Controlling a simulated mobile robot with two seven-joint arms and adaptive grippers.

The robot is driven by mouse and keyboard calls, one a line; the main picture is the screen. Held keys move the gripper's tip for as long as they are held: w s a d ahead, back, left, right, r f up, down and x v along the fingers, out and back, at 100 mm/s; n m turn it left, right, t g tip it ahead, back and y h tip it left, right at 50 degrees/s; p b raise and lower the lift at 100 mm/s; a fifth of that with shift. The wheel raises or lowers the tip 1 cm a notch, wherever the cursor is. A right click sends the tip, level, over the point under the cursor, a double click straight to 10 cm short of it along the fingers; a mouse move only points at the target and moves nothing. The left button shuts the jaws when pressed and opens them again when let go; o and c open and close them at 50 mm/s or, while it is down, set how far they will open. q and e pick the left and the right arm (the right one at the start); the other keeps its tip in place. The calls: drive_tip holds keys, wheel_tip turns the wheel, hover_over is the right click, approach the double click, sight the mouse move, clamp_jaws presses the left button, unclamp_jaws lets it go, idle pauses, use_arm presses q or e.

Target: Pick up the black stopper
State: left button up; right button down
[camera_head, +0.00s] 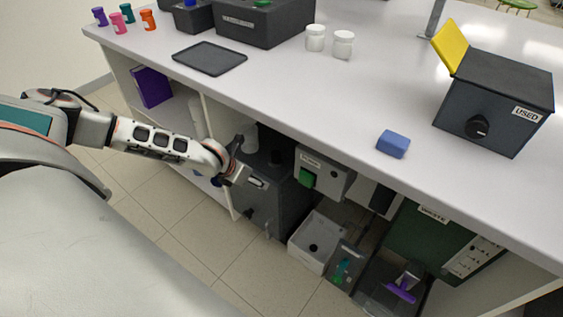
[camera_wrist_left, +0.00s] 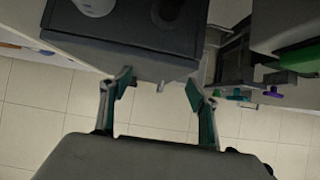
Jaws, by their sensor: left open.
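A dark grey tank (camera_head: 275,195) stands under the bench. A black, round-looking piece (camera_head: 275,158) is on its top, and it also shows in the left wrist view (camera_wrist_left: 168,12), partly cut off by the frame's edge. A second small black round thing (camera_head: 313,247) lies in a white box; I cannot tell which of the two is the stopper. My left gripper (camera_head: 236,165) is at the tank's left side. In the left wrist view the gripper (camera_wrist_left: 158,82) is open, its fingers apart near the tank's edge, with nothing held. My right gripper is not in view.
The bench top (camera_head: 300,90) overhangs the tank. A white cylinder (camera_head: 250,137) stands beside the black piece. A grey-white unit with a green part (camera_head: 306,178) and the white box (camera_head: 322,232) are to the right. Floor tiles (camera_head: 200,230) are clear in front.

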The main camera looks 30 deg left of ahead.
sight(273, 158)
use_arm(q)
drive_tip(key=w+b, duration=0.1)
drive_tip(key=w, duration=0.5)
drive_tip(key=shift+w+f, duration=0.1)
drive_tip(key=shift+w+b, duration=0.3)
drive_tip(key=shift+w, duration=0.5)
drive_tip(key=w, duration=0.1)
drive_tip(key=w+b, duration=0.1)
drive_tip(key=w, duration=0.2)
drive_tip(key=shift+d+f, duration=0.1)
drive_tip(key=shift+d, duration=0.15)
drive_tip(key=shift+w+f+b, duration=0.3)
drive_tip(key=shift+f+b, duration=0.1)
drive_tip(key=shift+b, duration=0.05)
drive_tip(key=shift+w+r, duration=0.1)
drive_tip(key=c, duration=1.2)
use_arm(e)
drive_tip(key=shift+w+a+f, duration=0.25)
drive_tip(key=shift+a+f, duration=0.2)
